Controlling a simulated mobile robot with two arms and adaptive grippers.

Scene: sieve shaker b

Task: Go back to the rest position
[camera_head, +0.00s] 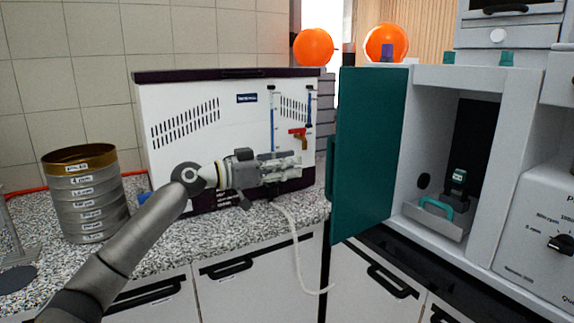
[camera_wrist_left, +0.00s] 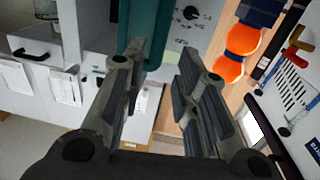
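My left arm comes in from the lower left of the head view. Its left gripper (camera_head: 297,166) is held in front of the white machine, above the front of the granite counter, and points right towards the open teal door. In the left wrist view the two fingers of the left gripper (camera_wrist_left: 158,82) stand apart with nothing between them. The teal door (camera_head: 369,150) also shows behind the fingers in the left wrist view (camera_wrist_left: 146,28). My right gripper is not in either view.
A sieve stack (camera_head: 88,205) stands on the counter (camera_head: 150,245) at left. The white machine (camera_head: 215,115) is behind my gripper. At right is an open grey cabinet (camera_head: 432,110) holding a tray with a teal handle (camera_head: 436,207). Orange flasks (camera_head: 313,47) stand behind. A pale hose (camera_head: 297,250) hangs over the counter edge.

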